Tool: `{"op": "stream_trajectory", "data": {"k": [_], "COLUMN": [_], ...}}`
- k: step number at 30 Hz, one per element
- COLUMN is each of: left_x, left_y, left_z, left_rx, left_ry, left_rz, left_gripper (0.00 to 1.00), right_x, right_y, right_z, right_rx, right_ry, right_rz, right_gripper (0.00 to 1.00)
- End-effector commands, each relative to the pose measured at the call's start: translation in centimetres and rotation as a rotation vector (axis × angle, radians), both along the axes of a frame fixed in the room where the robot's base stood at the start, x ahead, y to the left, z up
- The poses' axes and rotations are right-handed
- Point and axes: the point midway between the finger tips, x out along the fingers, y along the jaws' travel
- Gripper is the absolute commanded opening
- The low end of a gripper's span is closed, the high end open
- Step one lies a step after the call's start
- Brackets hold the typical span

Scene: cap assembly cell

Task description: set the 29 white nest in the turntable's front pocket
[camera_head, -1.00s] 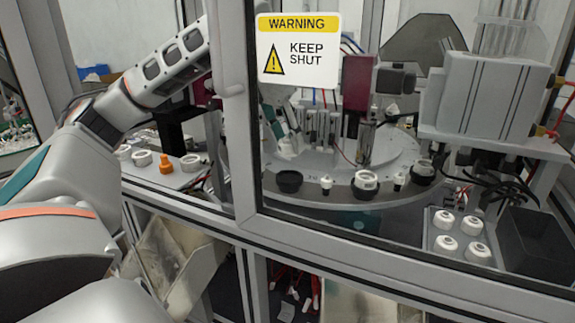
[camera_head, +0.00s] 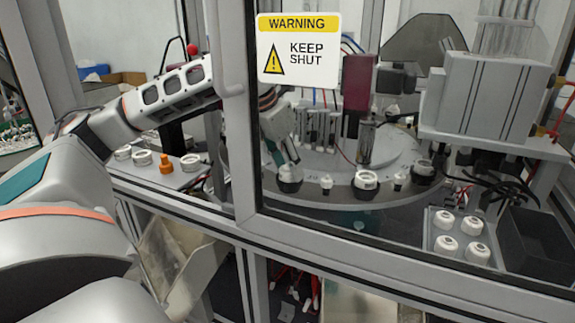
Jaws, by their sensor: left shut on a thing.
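The white nest (camera_head: 290,173) is at the black front pocket (camera_head: 290,186) of the turntable (camera_head: 338,192), seen through the glass door. It looks upright; I cannot tell whether it sits fully down. My left arm reaches behind the door frame, and my left gripper (camera_head: 283,157) is shut on the nest from above. The frame hides part of the arm and wrist. The number on the nest is too small to read. My right gripper is not in view.
The framed glass door with a warning sign (camera_head: 298,48) stands in front of the turntable. Another white ring (camera_head: 366,181) and a black pocket (camera_head: 423,174) lie further right on it. A tray (camera_head: 432,250) of white parts and an orange piece (camera_head: 166,164) stand nearby.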

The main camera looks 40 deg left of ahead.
Motion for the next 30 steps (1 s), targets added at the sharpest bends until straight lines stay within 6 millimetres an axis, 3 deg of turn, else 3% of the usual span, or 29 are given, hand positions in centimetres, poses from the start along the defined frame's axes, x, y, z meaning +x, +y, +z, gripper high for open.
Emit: {"op": "stream_trajectory", "data": {"k": [8, 9, 10, 26, 30], "left_x": [-0.1, -0.2, -0.2, -0.3, -0.2], "left_y": [0.0, 0.0, 0.0, 0.0, 0.0], "left_z": [-1.2, -1.2, -1.2, -1.3, -0.3], "left_rx": [0.001, 0.000, 0.000, 0.000, -0.001], "left_ry": [0.009, 0.011, 0.012, 0.017, 0.013], "left_rz": [0.000, 0.000, 0.000, 0.001, 0.001], "left_gripper": [0.13, 0.41, 0.49, 0.51, 0.51], "right_x": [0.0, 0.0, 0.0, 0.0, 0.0], "right_y": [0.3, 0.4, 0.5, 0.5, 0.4], "right_z": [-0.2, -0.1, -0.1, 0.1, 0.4], "right_rx": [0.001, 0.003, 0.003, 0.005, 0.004], "right_ry": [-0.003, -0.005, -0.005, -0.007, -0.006], "right_rz": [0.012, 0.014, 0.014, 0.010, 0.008], "right_gripper": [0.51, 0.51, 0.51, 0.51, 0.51]}}
